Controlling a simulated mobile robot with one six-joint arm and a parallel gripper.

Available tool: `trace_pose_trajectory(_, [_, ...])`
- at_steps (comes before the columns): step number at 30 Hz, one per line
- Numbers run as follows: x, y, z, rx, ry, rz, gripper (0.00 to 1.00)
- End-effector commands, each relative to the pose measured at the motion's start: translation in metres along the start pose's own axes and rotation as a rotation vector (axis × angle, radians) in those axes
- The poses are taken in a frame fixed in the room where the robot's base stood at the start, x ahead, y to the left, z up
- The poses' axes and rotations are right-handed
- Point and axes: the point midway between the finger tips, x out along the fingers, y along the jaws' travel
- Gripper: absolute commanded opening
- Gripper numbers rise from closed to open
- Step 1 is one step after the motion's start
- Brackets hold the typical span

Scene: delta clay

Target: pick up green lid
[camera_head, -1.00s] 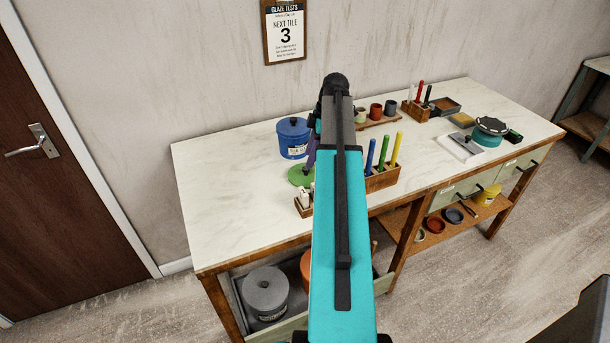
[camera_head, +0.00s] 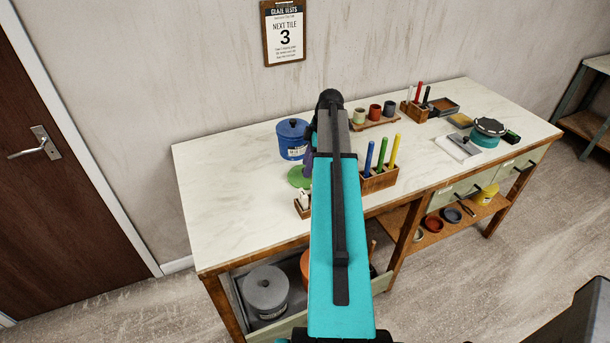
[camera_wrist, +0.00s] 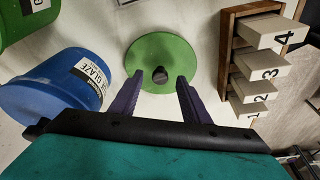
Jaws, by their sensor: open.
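The green lid (camera_wrist: 150,52) is a round disc with a dark knob (camera_wrist: 160,74) at its middle. It lies flat on the white worktop, and in the head view its left part (camera_head: 297,177) shows beside my arm, which hides the rest. My gripper (camera_wrist: 161,76) has two purple fingers, open and empty. In the wrist view the fingertips stand on either side of the knob's line, over the lid's near edge. I cannot tell the height between fingertips and lid. In the head view my gripper is mostly hidden behind my arm.
A blue glaze bucket (camera_wrist: 45,88) stands left of the lid, also in the head view (camera_head: 291,143). A green container (camera_wrist: 25,22) is beyond it. A wooden rack of numbered tiles (camera_wrist: 228,50) is close on the right. A wooden holder (camera_head: 378,182) carries coloured sticks.

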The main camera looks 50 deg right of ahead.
Motion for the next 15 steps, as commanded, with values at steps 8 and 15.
trace_pose_trajectory(8, [0.0112,-0.0002,-0.0004,-0.001,0.0,0.0,0.43])
trace_pose_trajectory(15, [0.0112,-0.0001,-0.0008,-0.001,0.0,0.001,0.43])
